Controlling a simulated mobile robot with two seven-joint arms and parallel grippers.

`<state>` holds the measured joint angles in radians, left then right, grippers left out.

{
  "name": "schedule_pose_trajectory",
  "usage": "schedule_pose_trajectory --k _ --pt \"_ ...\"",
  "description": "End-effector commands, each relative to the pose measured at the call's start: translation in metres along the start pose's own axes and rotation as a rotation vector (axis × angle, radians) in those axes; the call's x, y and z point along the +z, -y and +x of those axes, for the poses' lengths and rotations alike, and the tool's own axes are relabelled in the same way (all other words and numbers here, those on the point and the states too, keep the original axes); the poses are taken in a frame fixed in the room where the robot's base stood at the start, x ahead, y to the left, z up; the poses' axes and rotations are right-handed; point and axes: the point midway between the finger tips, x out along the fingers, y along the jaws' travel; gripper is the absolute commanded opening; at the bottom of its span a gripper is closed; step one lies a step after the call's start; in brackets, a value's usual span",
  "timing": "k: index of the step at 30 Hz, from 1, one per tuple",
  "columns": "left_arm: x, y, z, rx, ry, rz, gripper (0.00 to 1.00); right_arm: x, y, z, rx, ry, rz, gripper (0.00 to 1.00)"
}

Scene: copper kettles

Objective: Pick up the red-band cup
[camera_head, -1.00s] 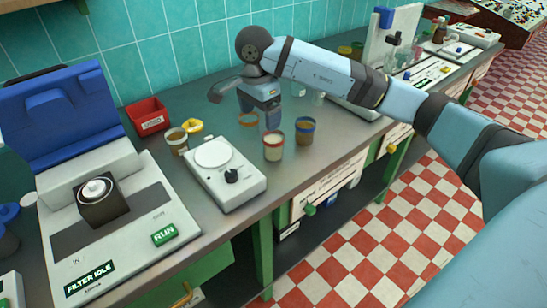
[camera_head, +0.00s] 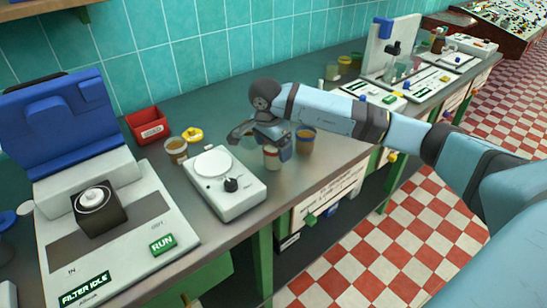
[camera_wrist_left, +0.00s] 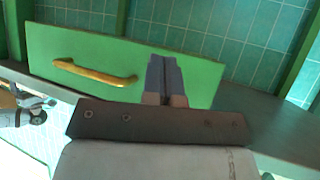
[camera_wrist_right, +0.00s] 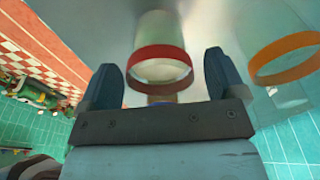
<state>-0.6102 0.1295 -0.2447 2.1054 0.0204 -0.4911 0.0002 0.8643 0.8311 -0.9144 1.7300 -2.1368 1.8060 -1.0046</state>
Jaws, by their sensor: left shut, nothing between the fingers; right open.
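The red-band cup (camera_head: 271,161) stands on the bench, just right of the white round-plate device, its upper part hidden by my right gripper (camera_head: 264,142). In the right wrist view the clear cup with its red band (camera_wrist_right: 158,55) lies between the two spread fingers of my right gripper (camera_wrist_right: 160,75), with a gap on each side. The right gripper is open around or just above the cup; I cannot tell its exact height. My left gripper (camera_wrist_left: 165,78) is shut and empty in front of a green drawer front, outside the head view.
An orange-band cup (camera_wrist_right: 283,58) is beside a finger in the right wrist view.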

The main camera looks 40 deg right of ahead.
Motion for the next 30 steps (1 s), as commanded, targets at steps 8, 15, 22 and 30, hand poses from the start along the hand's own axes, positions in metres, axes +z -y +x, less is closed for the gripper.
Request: schedule_pose_trajectory --k 8,15,22,30 --pt "0.000 0.000 0.000 0.000 -0.002 0.001 0.00 0.000 0.000 0.024 0.000 0.000 -0.001 0.89" --pt "0.000 0.000 0.000 0.000 -0.003 0.001 0.00 0.000 0.000 0.024 0.000 0.001 -0.002 0.59" --pt "-0.001 0.000 0.000 0.000 -0.003 0.001 0.00 0.000 0.000 0.024 0.000 0.001 -0.002 0.34" --pt "-0.001 -0.001 0.000 0.000 -0.003 -0.001 0.00 -0.001 0.000 0.018 -0.002 0.001 -0.002 0.34"
